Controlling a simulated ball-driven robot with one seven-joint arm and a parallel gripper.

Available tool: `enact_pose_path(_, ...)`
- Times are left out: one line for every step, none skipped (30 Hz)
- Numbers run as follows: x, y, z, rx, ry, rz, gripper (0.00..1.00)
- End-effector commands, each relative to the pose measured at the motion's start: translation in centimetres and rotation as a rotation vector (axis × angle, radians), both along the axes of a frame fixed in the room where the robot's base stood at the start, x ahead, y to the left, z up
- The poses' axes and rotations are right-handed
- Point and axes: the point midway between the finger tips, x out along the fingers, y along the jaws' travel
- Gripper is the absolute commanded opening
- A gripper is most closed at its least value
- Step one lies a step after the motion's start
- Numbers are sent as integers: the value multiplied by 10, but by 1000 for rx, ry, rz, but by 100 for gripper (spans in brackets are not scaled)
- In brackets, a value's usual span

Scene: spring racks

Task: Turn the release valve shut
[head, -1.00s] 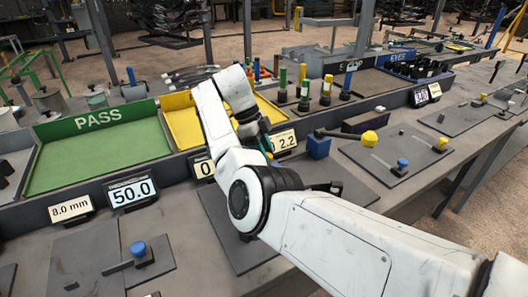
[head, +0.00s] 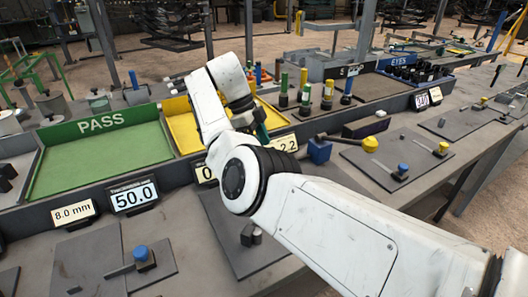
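Several valve-like levers with coloured knobs stand on the bench; I cannot tell which is the release valve. A lever with a blue knob (head: 140,252) is on a dark plate at lower left. A yellow knob (head: 370,144) is on a dark handle reaching from a blue block (head: 319,152), right of my arm. Farther right are another blue knob (head: 402,168) and a small yellow knob (head: 442,148). A small dark block (head: 250,235) sits on the plate below my elbow. My gripper is mostly hidden behind my forearm, near the yellow tray; its fingers cannot be made out.
A green PASS tray (head: 100,155) and a yellow tray (head: 183,122) lie behind the displays. A display reads 50.0 (head: 134,196), beside an 8.0 mm sign (head: 73,215). Upright coloured gauges (head: 305,98) stand behind my arm. The bench front at right has free room.

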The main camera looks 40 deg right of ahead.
Motion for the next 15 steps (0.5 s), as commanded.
enact_pose_path(4,3,13,3,-3,3,64)
enact_pose_path(6,3,18,2,-1,3,64)
enact_pose_path(9,5,25,2,-1,3,64)
enact_pose_path(11,6,30,2,-1,2,64)
enact_pose_path(12,7,34,2,-1,2,64)
enact_pose_path(14,8,39,2,-1,2,64)
enact_pose_path(16,8,42,2,0,2,64)
enact_pose_path(17,9,46,2,-1,2,64)
enact_pose_path(18,10,49,2,0,1,64)
enact_pose_path(19,10,51,2,0,1,64)
enact_pose_path(20,10,53,1,-1,1,64)
enact_pose_path(20,11,55,1,-1,1,64)
enact_pose_path(21,11,56,0,0,1,64)
enact_pose_path(21,11,57,1,1,1,64)
enact_pose_path(21,11,57,0,0,1,64)
